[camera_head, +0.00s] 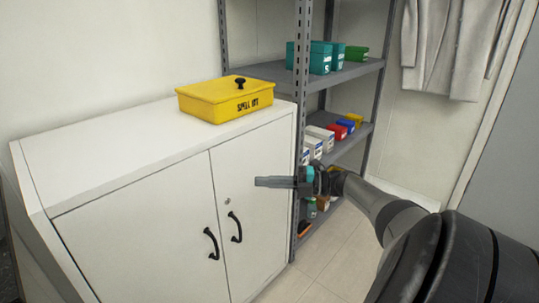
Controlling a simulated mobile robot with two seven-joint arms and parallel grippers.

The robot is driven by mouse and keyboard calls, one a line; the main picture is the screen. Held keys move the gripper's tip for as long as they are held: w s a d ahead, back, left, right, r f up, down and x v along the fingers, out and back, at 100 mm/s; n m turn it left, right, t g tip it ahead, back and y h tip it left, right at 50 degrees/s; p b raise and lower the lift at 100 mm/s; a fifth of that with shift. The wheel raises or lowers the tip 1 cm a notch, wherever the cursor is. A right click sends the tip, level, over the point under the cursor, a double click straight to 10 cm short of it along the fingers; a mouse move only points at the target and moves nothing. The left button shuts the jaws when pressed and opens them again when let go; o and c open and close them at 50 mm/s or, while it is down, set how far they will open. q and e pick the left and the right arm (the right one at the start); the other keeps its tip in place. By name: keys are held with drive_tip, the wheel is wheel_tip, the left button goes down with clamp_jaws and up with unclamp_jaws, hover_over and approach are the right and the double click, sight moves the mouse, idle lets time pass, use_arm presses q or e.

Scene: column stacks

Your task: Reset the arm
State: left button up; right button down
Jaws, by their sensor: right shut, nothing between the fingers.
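My right arm comes in from the lower right and reaches toward the middle of the view. Its gripper (270,182) is shut with nothing between the fingers. The fingers point left, in front of the right door of the white cabinet (105,190), near its right edge. I cannot tell the exact gap between the fingers and the door. My left gripper is not in view.
A yellow lidded box (222,100) with a black knob sits on the cabinet top. The cabinet doors are shut, with black handles (236,227). A grey metal shelf (352,72) holds several coloured boxes. A pale coat (450,45) hangs at the right. Some floor (325,255) is clear.

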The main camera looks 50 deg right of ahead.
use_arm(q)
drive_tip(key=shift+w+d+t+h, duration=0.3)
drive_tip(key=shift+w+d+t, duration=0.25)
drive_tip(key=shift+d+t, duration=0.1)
use_arm(e)
drive_tip(key=shift+s+d, duration=0.2)
drive_tip(key=shift+d, duration=0.25)
